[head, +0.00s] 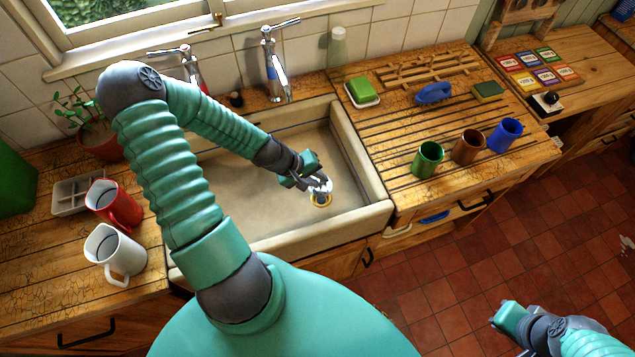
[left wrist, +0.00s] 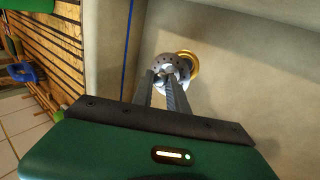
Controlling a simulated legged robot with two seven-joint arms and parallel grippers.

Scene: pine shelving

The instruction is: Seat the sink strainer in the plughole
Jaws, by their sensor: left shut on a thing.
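The sink (head: 262,217) is a pale rectangular basin, and its floor fills much of the left wrist view (left wrist: 270,95). The plughole (head: 321,201) shows as a brass ring near the basin's front right; its ring also shows in the left wrist view (left wrist: 193,62). The strainer (left wrist: 170,68) is a round grey metal piece with small holes. My left gripper (head: 318,186) is shut on it, over the plughole. In the left wrist view the strainer overlaps the ring, off to its left. I cannot tell whether they touch. My right gripper (head: 503,318) is at the lower right, away from the sink.
Two taps (head: 275,70) stand behind the sink. A red mug (head: 117,207) and a white mug (head: 115,258) are on the left counter. Green, brown and blue cups (head: 428,160) stand on the right drainboard, with a soap dish (head: 362,95) and a blue brush (head: 434,94).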

